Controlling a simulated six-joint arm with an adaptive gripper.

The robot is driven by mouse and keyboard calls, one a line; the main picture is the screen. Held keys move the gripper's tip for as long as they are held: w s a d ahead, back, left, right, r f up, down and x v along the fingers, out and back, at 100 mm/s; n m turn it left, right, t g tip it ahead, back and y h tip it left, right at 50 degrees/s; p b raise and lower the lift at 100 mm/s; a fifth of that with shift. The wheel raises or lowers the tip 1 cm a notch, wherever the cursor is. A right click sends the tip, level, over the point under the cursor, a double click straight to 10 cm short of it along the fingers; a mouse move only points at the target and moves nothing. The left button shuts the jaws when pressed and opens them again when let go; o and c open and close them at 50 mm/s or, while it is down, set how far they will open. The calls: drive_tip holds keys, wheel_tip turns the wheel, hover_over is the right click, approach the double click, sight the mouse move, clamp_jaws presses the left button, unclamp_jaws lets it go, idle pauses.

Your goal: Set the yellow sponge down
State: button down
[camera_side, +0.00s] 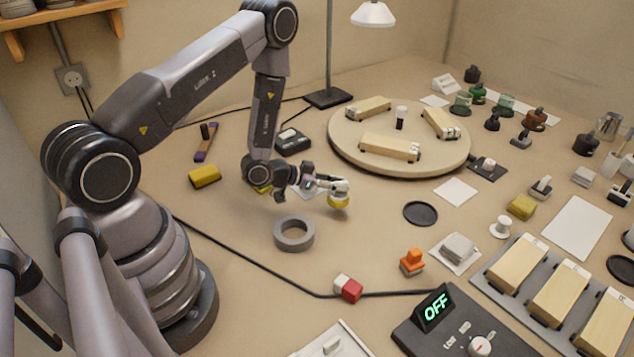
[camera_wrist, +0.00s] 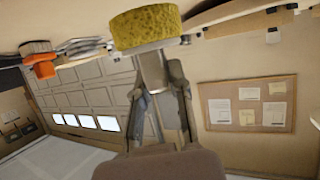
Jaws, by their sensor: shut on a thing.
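My gripper (camera_side: 333,186) is low over the middle of the bench in the side view, pointing to the right. It is shut on the yellow sponge (camera_side: 338,201), of which only a small part shows below the fingers. In the wrist view the sponge (camera_wrist: 146,28) is a rough yellow block at the tips of my gripper (camera_wrist: 160,58). From these views I cannot tell whether the sponge touches the bench top.
A grey ring (camera_side: 294,247) lies in front of my gripper, a black disc (camera_side: 420,213) to its right. Behind stands a round platform (camera_side: 350,150) with wooden blocks. Other yellow blocks lie left (camera_side: 204,176) and right (camera_side: 521,206). A cable crosses the front.

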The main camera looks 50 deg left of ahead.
sight(330, 193)
drive_tip(key=shift+f, duration=1.75)
drive_tip(key=c, duration=1)
unclamp_jaws()
drive_tip(key=shift+f, duration=0.1)
drive_tip(key=shift+c, duration=0.2)
